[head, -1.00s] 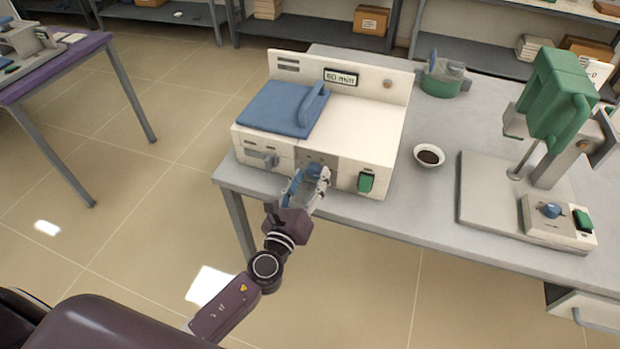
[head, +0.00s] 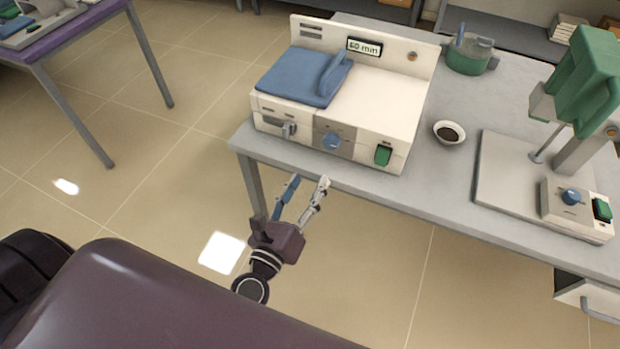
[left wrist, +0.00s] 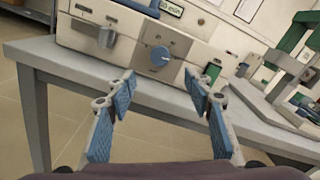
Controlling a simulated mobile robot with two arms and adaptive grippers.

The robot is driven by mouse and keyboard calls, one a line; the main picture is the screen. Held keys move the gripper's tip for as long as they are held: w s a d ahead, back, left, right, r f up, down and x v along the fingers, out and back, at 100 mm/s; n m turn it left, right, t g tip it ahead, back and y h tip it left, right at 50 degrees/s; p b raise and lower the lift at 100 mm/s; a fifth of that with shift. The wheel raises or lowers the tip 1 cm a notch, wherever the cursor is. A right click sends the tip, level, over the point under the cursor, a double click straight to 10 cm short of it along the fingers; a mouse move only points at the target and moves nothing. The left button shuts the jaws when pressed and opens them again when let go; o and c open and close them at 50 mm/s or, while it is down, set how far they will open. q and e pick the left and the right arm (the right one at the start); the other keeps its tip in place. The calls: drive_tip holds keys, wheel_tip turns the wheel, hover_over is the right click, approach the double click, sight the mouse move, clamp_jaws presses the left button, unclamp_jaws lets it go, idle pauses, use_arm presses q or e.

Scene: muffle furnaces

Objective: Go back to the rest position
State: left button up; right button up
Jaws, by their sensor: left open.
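My left gripper (head: 306,190) is open and empty, in front of and below the table's front edge in the head view. Its two fingers with blue pads also show in the left wrist view (left wrist: 160,85), spread apart. Beyond them stands a white bench device (head: 375,105) with a blue lid (head: 303,76), a "60 min" display, a blue knob (head: 332,141) and a green switch (head: 383,154). The knob also shows in the left wrist view (left wrist: 159,56), apart from the fingers. My right gripper is not in view.
The grey table (head: 440,190) also bears a small bowl of dark material (head: 449,133), a green pot (head: 469,56) and a green-headed stand device (head: 585,85). A purple table (head: 80,35) stands at the far left. The tiled floor between the tables is open.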

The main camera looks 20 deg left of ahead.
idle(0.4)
use_arm(q)
drive_tip(key=s+a+f+n+g+y, duration=0.1)
drive_tip(key=s+a+f+n+g, duration=0.25)
drive_tip(key=f, duration=0.85)
drive_tip(key=s+a+f+n+g, duration=0.25)
drive_tip(key=s+f+n, duration=0.2)
drive_tip(key=f, duration=0.75)
drive_tip(key=s+a+f+n+g+y, duration=0.15)
drive_tip(key=s+f+n+g, duration=0.3)
drive_tip(key=f, duration=0.75)
drive_tip(key=s+f+n+g, duration=0.2)
drive_tip(key=s+f+n, duration=0.3)
drive_tip(key=s, duration=0.3)
drive_tip(key=s+d+f+n+g+h, duration=0.1)
drive_tip(key=s+f+n+g, duration=0.1)
drive_tip(key=s+f+n, duration=0.3)
drive_tip(key=s+f+n+g+h, duration=0.1)
drive_tip(key=s+f+n, duration=0.5)
drive_tip(key=s, duration=0.6)
drive_tip(key=shift+s+d+g, duration=0.3)
drive_tip(key=shift+s+g, duration=0.05)
drive_tip(key=shift+g, duration=0.4)
drive_tip(key=shift+f+n, duration=0.1)
drive_tip(key=shift+n, duration=0.15)
